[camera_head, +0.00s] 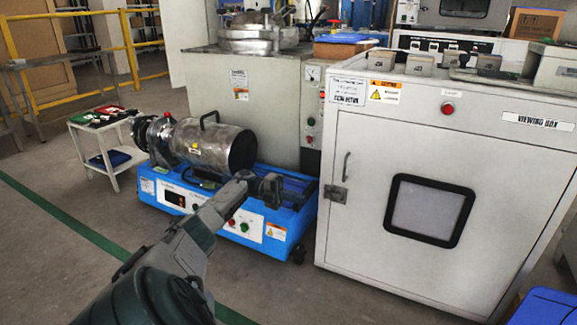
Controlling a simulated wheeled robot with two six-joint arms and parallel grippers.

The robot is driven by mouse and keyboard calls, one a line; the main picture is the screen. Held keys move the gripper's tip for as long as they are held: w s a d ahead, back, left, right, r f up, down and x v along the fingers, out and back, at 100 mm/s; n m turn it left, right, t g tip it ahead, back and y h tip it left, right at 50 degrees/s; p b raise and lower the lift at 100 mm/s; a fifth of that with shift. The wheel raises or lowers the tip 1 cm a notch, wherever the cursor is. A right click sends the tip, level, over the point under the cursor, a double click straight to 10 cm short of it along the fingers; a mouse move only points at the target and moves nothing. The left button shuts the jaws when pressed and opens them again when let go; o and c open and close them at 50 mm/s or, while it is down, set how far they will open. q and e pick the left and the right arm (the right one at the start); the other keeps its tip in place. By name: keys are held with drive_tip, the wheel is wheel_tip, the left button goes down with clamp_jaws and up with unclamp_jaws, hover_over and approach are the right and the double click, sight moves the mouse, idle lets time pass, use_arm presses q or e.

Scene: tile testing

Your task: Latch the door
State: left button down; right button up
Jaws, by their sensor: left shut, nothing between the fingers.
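The viewing box (480,185) is a large white cabinet at the right. Its front door has a dark-framed window (429,210) and looks flush with the cabinet front. A thin metal handle (346,166) and a small grey metal latch (335,194) sit at the door's left edge. The picture is too small to show the latch's exact position. My left gripper (272,187) is at the end of the dark green arm that rises from the bottom. It is shut and empty, left of the latch and apart from it in the picture. My right gripper is not in view.
A blue-based machine (225,205) with a metal drum (215,143) stands behind my left arm. A white trolley (104,143) is at the left. Metal blocks (420,62) lie on the cabinet top. A blue object (545,308) is at the lower right. Floor in front is clear.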

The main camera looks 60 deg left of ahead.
use_arm(q)
drive_tip(key=a, duration=0.2)
drive_tip(key=a+b, duration=0.1)
drive_tip(key=shift+s+a, duration=0.1)
drive_tip(key=shift+s, duration=0.15)
idle(0.6)
